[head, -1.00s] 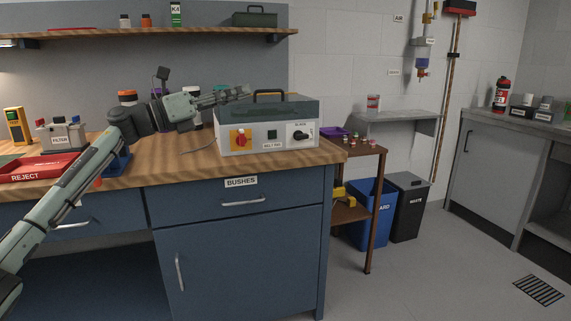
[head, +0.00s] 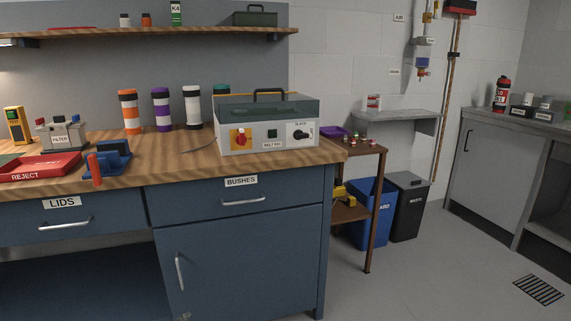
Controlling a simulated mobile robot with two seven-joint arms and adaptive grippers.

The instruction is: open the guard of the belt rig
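The belt rig (head: 268,143) is a pale box on the right end of the wooden bench, with a red knob on a yellow plate, a green button and a black "SLACK" knob on its front. Its guard (head: 262,108) is a dark, see-through cover with a black handle (head: 270,91) on top. The guard appears down over the box. Neither of my grippers is in the head view.
Orange, purple, white and green tubes (head: 162,108) stand behind, left of the rig. A blue fixture (head: 113,160), red REJECT tray (head: 40,168) and FILTER unit (head: 62,134) are on the bench's left. A shelf (head: 150,34) hangs above.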

